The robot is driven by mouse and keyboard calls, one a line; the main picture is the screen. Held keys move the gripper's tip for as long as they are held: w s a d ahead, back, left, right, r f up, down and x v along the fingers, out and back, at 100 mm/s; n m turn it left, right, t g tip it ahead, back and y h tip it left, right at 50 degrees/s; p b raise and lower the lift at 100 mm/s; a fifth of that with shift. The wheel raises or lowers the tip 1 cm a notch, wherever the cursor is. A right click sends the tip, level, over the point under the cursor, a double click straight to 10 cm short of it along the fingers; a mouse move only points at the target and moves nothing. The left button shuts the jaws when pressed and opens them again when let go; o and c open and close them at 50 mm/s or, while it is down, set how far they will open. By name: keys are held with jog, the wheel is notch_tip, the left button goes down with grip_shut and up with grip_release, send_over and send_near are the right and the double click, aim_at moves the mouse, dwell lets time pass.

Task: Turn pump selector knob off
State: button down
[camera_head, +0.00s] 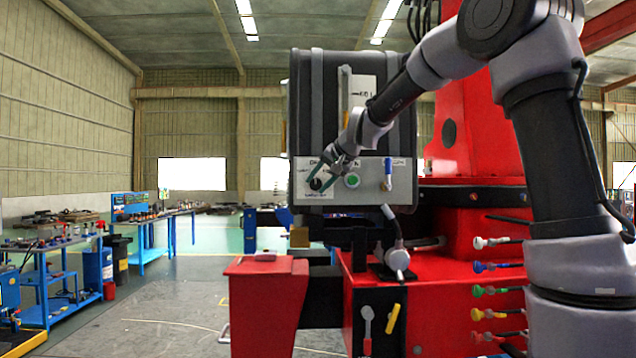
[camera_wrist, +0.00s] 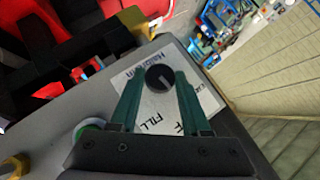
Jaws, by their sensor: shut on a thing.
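The black round selector knob (camera_wrist: 160,78) sits on a white label plate (camera_wrist: 205,97) on the grey panel in the wrist view. A pale line runs across its face. In the head view the knob (camera_head: 316,184) is at the left of the grey control panel (camera_head: 370,190), partly behind my fingers. My gripper (camera_wrist: 158,76) has its two green fingers on either side of the knob, shut on it. It also shows in the head view (camera_head: 320,178), reaching the panel from the upper right. Label text is partly hidden by the fingers.
A green button (camera_head: 352,180) is just right of the knob. A blue-handled lever (camera_head: 388,165) is farther right. A grey box (camera_head: 305,100) rises above the panel, with red crane structure (camera_head: 465,120) to the right. Blue workbenches (camera_head: 150,225) stand far left.

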jog(key=shift+f+m+y, duration=0.1)
jog(key=shift+m+y, duration=0.2)
jog(key=shift+y, duration=0.1)
dwell(0.4)
jog(key=shift+c, duration=1.9)
grip_release()
jog(key=v, duration=1.1)
jog(key=shift+f, duration=0.15)
jog(key=s+d+f+h, duration=0.1)
jog(key=s+d+f, duration=0.3)
jog(key=s, duration=0.5)
jog(key=s+d+f+g+h, duration=0.1)
jog(key=s+d+f+h, duration=0.1)
jog(key=s+d+f, duration=0.3)
jog(key=s+d+f+g+h, duration=0.1)
jog(key=s+d+f, duration=0.3)
jog(key=s, duration=1)
notch_tip(320, 180, down, 2)
jog(key=shift+d+f+h, duration=0.15)
jog(key=shift+d+h, duration=0.15)
jog(key=shift+h, duration=0.1)
